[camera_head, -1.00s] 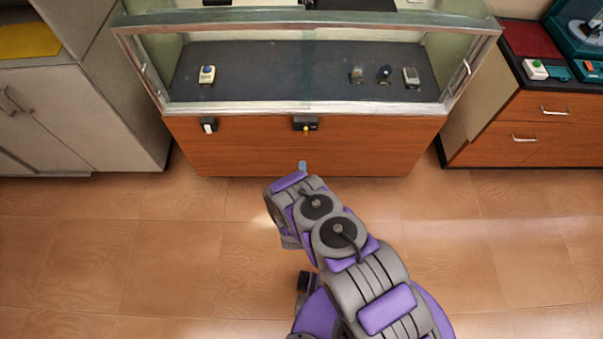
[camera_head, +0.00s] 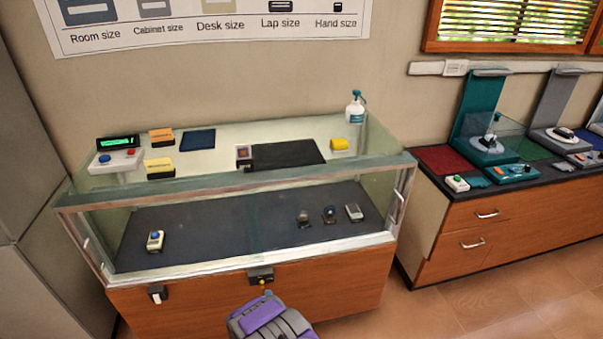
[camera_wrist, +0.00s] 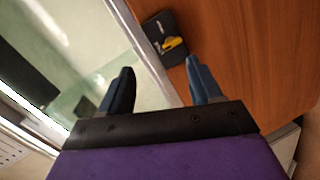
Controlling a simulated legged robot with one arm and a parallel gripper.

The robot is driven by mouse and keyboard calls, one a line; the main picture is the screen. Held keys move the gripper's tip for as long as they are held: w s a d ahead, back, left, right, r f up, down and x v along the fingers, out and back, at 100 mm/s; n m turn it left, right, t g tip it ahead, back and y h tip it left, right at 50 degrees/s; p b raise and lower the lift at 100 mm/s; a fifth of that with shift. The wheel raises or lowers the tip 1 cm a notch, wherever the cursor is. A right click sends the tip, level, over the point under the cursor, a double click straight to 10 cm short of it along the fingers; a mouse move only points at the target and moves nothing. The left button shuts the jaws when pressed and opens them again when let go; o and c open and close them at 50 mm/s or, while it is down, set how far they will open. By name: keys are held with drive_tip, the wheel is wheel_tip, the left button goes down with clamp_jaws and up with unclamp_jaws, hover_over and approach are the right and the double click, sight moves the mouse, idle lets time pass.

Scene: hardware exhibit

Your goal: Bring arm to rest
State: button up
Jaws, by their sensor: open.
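My arm (camera_head: 268,318) shows at the bottom of the head view, a grey and purple link in front of the display case. My gripper (camera_wrist: 160,88) is in the wrist view, with its two dark blue fingers spread apart and nothing between them. It points toward the front of the case (camera_head: 350,285), near a small black lock with a yellow part (camera_wrist: 172,42). That lock also shows in the head view (camera_head: 261,276). The gripper itself is out of the head view. I cannot tell its exact distance from the case.
Glass encloses a dark shelf (camera_head: 220,228) with several small devices. The top holds cards, a red-and-blue button box (camera_head: 116,160) and a spray bottle (camera_head: 355,108). A counter with drawers (camera_head: 500,225) stands at the right. Open floor (camera_head: 500,300) lies at the lower right.

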drive_tip(key=w+d+r+m+g, duration=0.2)
drive_tip(key=r+m, duration=0.1)
drive_tip(key=r, duration=0.4)
drive_tip(key=w+d+r+m+g, duration=0.1)
drive_tip(key=w+r+m+g, duration=0.15)
drive_tip(key=r, duration=0.35)
drive_tip(key=s+d+r+m+g, duration=0.2)
drive_tip(key=s+d+r, duration=0.25)
drive_tip(key=r, duration=0.25)
drive_tip(key=s+d+r+m+g, duration=0.25)
drive_tip(key=s+r, duration=0.25)
drive_tip(key=r, duration=0.3)
drive_tip(key=s+d+r+m+g, duration=0.2)
drive_tip(key=s+d+r, duration=0.3)
drive_tip(key=s, duration=0.7)
drive_tip(key=s+d+r+m+g+h, duration=0.1)
drive_tip(key=s+d+r, duration=0.4)
drive_tip(key=s, duration=0.8)
drive_tip(key=s+d+r+m+g+h, duration=0.1)
drive_tip(key=s+d+r+m+g, duration=0.2)
drive_tip(key=s, duration=1)
drive_tip(key=d+r+g, duration=0.1)
drive_tip(key=d+r, duration=0.1)
drive_tip(key=d, duration=0.1)
drive_tip(key=shift+s+d+r+g, duration=0.2)
drive_tip(key=shift+r+g, duration=0.1)
drive_tip(key=shift+r, duration=0.05)
